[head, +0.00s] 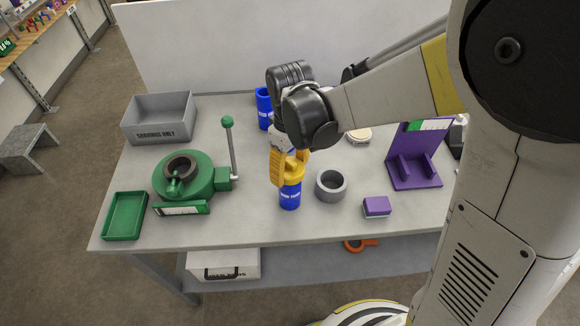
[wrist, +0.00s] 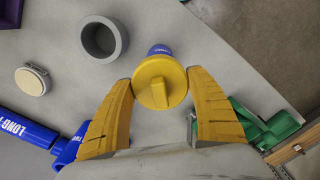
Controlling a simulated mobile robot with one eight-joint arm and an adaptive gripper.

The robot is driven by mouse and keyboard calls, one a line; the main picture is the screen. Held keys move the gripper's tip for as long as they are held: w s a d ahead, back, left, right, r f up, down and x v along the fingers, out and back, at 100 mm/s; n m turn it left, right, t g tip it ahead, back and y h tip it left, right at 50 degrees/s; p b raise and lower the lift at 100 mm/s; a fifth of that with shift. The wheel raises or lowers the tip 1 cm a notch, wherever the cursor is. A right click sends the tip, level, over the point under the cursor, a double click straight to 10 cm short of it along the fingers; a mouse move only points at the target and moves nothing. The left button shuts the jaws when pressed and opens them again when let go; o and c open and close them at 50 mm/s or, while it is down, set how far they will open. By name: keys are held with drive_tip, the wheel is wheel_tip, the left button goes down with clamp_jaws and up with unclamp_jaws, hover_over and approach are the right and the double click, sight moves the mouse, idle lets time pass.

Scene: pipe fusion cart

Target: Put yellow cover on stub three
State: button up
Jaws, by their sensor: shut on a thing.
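The yellow cover (head: 293,172) is a round cap with a raised bar across its top, seen face-on in the wrist view (wrist: 160,82). My gripper (head: 288,171) points down with its yellow fingers on either side of the cover, shut on it. A blue stub (head: 290,196) with a white label stands upright on the table directly beneath the cover. Its label is too small to read, so I cannot tell its number. The cover appears at the stub's top; whether it is fully seated is not clear. Part of the stub shows beyond the cover in the wrist view (wrist: 160,49).
A grey ring (head: 331,185) stands close right of the stub. A green clamp (head: 185,175) with an upright lever (head: 232,150) is left. A purple stand (head: 414,165), purple block (head: 377,207), green tray (head: 125,216) and grey bin (head: 160,118) surround it. Another blue pipe (head: 263,108) is behind.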

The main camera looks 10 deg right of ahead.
drive_tip(key=shift+f+b, duration=0.4)
drive_tip(key=shift+f, duration=0.2)
drive_tip(key=o, duration=1)
drive_tip(key=shift+r, duration=0.1)
wheel_tip(320, 180, up, 12)
drive_tip(key=shift+d, duration=0.1)
drive_tip(key=s+d+f+m+t+b, duration=0.2)
drive_tip(key=s+d+m, duration=0.1)
drive_tip(key=d, duration=0.1)
drive_tip(key=s+d+f+m+t+b, duration=0.2)
drive_tip(key=s+d+b, duration=0.1)
drive_tip(key=s+d, duration=0.1)
drive_tip(key=s+d+f+m+t+b, duration=0.3)
drive_tip(key=d, duration=0.2)
drive_tip(key=shift+s+d+m, duration=0.15)
drive_tip(key=shift+s+m, duration=0.15)
drive_tip(key=shift+s, duration=0.1)
